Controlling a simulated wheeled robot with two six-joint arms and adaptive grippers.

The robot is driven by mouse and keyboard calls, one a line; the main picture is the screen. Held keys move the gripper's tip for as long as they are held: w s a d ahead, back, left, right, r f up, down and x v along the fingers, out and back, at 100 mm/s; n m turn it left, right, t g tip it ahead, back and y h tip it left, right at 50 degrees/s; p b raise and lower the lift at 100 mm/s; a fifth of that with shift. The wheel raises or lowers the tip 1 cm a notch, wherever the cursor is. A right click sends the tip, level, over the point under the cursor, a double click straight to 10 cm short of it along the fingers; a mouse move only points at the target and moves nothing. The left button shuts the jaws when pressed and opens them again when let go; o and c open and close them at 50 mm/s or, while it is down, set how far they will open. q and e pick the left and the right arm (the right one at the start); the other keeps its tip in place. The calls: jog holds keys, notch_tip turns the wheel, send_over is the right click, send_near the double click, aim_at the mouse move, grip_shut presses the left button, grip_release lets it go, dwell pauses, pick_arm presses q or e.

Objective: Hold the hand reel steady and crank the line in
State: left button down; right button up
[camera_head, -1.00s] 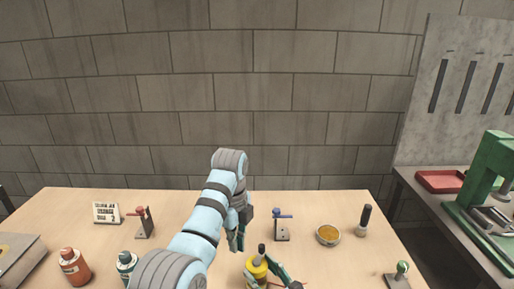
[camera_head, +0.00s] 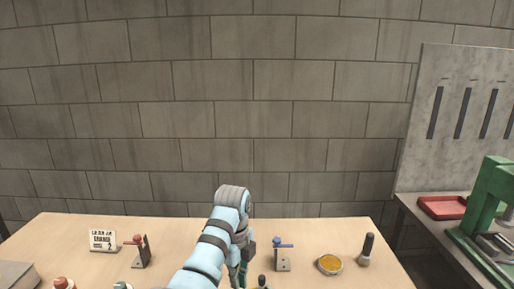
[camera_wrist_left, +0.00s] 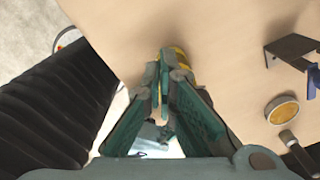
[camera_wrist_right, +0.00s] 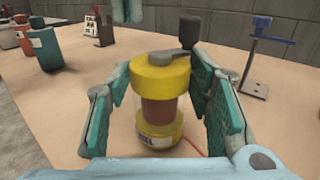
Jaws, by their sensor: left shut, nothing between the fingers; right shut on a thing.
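The hand reel has a yellow cap and base with a reddish-brown drum between. In the right wrist view the reel (camera_wrist_right: 160,75) stands upright between the fingers of my right gripper (camera_wrist_right: 146,88), shut on it. Its grey crank arm ends in a dark knob (camera_wrist_right: 189,45) at the upper right. A thin red line (camera_wrist_right: 192,146) shows beside the base. My left gripper (camera_wrist_left: 164,65) is shut and empty, close to the reel's yellow edge (camera_wrist_left: 183,57) in the left wrist view. Whether it touches the reel cannot be told. In the head view only the reel's top shows, at the bottom edge.
On the table stand a red-topped stand (camera_head: 140,250), a blue-topped stand (camera_head: 283,254), a dish of amber stuff (camera_head: 329,264), a dark-handled tool (camera_head: 366,249) and a small sign (camera_head: 103,240). Bottles (camera_wrist_right: 43,47) stand at the left. A side bench holds a red tray (camera_head: 442,207).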

pick_arm(q)
jog(key=shift+d, duration=0.35)
dwell(0.3)
notch_tip(320, 180, up, 6)
jog(key=shift+a, duration=0.4)
dwell(0.3)
notch_tip(320, 180, down, 6)
jog(key=shift+a, duration=0.2)
dwell(0.5)
